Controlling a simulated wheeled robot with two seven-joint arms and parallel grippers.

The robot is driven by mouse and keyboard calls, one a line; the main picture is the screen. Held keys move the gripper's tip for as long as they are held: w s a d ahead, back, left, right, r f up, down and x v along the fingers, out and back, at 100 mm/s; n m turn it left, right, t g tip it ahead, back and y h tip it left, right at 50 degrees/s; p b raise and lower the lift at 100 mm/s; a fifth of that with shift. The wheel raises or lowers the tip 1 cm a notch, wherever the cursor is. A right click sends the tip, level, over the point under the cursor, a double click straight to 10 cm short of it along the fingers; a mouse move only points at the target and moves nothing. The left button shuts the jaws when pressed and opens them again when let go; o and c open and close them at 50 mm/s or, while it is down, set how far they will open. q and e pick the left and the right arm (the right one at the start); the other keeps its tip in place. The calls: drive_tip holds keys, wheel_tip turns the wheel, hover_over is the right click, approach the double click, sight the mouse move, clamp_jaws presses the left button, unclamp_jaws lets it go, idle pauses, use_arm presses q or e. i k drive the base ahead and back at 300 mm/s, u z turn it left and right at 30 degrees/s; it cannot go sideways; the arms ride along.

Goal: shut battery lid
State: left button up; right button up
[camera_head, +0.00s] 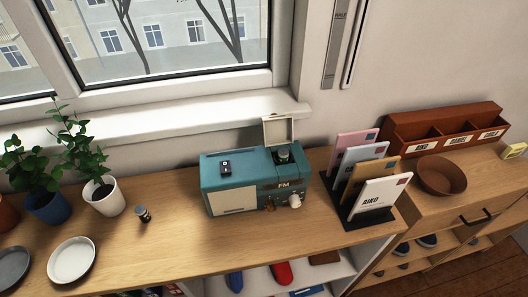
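A teal radio (222,185) with a cream front panel and the letters FM stands on the wooden counter, below the window. Its cream battery lid (279,130) stands open and upright at the back right of its top. Below the lid, a dark battery-like cylinder with a greenish top (283,155) shows in the opening; how deep it sits I cannot tell. Neither of my grippers is in view.
A small dark cylinder (143,214) stands left of the radio. A letter rack (372,219) stands close on its right, with a brown bowl (442,176) beyond. Potted plants (104,197) and plates (71,260) are at left. The counter before the radio's left side is clear.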

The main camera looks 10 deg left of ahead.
sight(276, 128)
drive_tip(key=k, duration=0.5)
drive_tip(key=z, duration=1.15)
drive_tip(key=k, duration=0.8)
drive_tip(key=u, duration=0.6)
drive_tip(key=i, duration=0.5)
